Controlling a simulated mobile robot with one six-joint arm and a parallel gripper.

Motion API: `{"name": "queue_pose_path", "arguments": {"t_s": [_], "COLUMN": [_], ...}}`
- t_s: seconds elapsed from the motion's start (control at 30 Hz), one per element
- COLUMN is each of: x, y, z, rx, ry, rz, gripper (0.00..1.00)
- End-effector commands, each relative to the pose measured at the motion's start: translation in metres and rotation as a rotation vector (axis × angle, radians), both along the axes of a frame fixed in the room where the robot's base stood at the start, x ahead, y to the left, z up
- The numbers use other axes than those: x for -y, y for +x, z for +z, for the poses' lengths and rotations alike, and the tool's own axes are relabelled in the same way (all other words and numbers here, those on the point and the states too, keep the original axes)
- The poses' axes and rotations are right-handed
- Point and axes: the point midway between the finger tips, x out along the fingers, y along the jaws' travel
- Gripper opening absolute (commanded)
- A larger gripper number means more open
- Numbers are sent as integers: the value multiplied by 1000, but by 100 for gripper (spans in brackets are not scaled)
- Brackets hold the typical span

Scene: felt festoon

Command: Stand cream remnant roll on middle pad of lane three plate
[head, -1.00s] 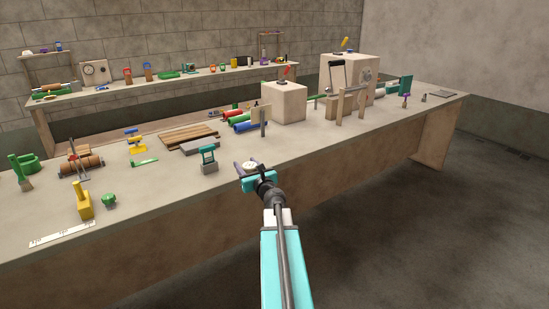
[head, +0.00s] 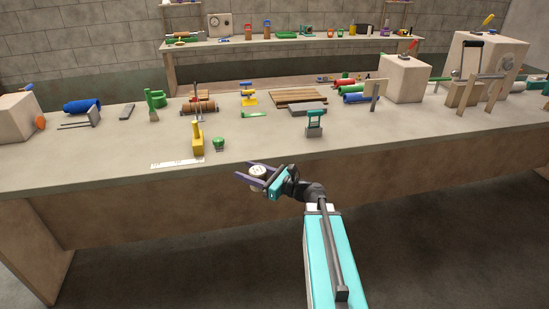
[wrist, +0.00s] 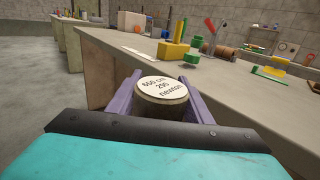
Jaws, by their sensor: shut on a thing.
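My gripper (head: 256,175) is shut on a short round roll (head: 258,170), in front of the bench's front edge and clear of it. In the wrist view the roll (wrist: 162,108) sits between the two purple fingers (wrist: 162,105). Its end is cream-white, printed "650 cm 295 newton"; its side is dark brownish. I take it as the cream remnant roll, though its side does not look clearly cream. I cannot make out a lane three plate or its middle pad in either view.
The long bench (head: 120,150) holds a white marked strip (head: 177,163), a yellow block tool (head: 197,140), a green knob (head: 218,144) and a teal-topped stand (head: 314,123) near its front. A pale block (head: 20,118) stands at the left end. The bench front between strip and stand is mostly clear.

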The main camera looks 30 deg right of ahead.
Motion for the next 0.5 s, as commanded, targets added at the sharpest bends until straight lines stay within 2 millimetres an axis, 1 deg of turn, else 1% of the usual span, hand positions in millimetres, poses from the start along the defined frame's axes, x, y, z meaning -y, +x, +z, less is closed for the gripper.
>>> {"name": "queue_pose_path", "arguments": {"t_s": [0.03, 0.1, 0.2, 0.3, 0.33, 0.4, 0.5], "x": [-21, -48, -80, -105, -110, -120, -127], "y": [-6, -15, -27, -39, -42, -47, -51], "z": [-2, -5, -9, -12, -12, -13, -14], "rx": [-2, -1, -2, -4, -4, -4, -3], "ry": [2, 5, 7, 10, 10, 13, 14], "rz": [52, 125, 219, 293, 309, 340, 362], "gripper": [17, 17, 17, 17, 17, 17, 17]}}
